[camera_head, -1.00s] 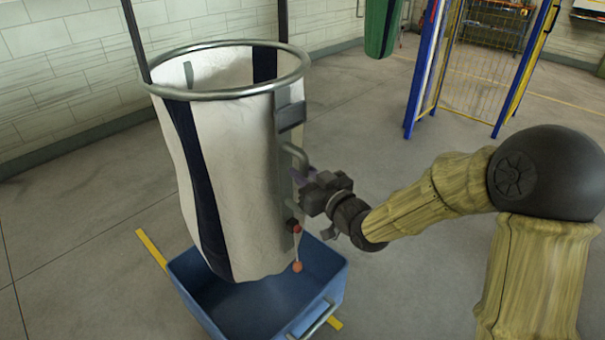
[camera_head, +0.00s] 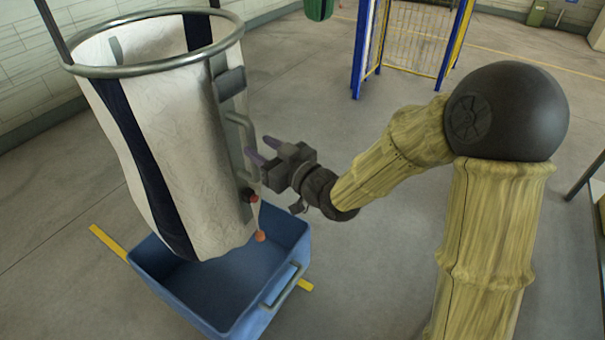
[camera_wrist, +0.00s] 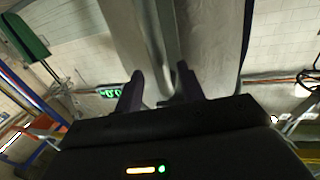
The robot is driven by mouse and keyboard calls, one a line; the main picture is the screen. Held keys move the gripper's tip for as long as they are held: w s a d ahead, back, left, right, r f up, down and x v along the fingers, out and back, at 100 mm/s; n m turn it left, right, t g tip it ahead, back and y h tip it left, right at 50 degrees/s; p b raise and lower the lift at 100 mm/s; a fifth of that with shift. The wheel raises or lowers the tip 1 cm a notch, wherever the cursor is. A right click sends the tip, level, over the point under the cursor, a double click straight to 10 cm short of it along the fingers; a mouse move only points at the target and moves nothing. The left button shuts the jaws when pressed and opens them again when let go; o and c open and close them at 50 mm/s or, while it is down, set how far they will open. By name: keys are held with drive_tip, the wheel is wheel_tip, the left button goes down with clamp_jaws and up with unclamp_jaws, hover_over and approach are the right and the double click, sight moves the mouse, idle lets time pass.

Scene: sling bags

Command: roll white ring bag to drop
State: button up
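The white ring bag (camera_head: 185,120), white with dark blue stripes, hangs from a metal ring (camera_head: 165,70) at the left of the head view. A grey bar handle (camera_head: 241,135) stands on its right side; it also shows in the wrist view (camera_wrist: 155,40). My gripper (camera_head: 262,150) is just right of the handle. Its two fingers (camera_wrist: 158,88) are spread, with the handle ahead of and between them in the wrist view. I see no grip on it. An orange ball (camera_head: 260,236) hangs on a cord at the bag's lower right.
A blue tub (camera_head: 292,240) with a grey handle is under the bag, over yellow floor marks (camera_head: 107,243). A blue and yellow mesh frame (camera_head: 410,45) stands behind, with a green bag (camera_head: 319,8) left of it. The floor between is clear.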

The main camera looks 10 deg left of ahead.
drive_tip(key=b+v, duration=0.8)
drive_tip(key=v, duration=0.5)
drive_tip(key=shift+d, duration=0.3)
drive_tip(key=shift+s+a, duration=0.1)
drive_tip(key=shift+s, duration=0.05)
idle(0.7)
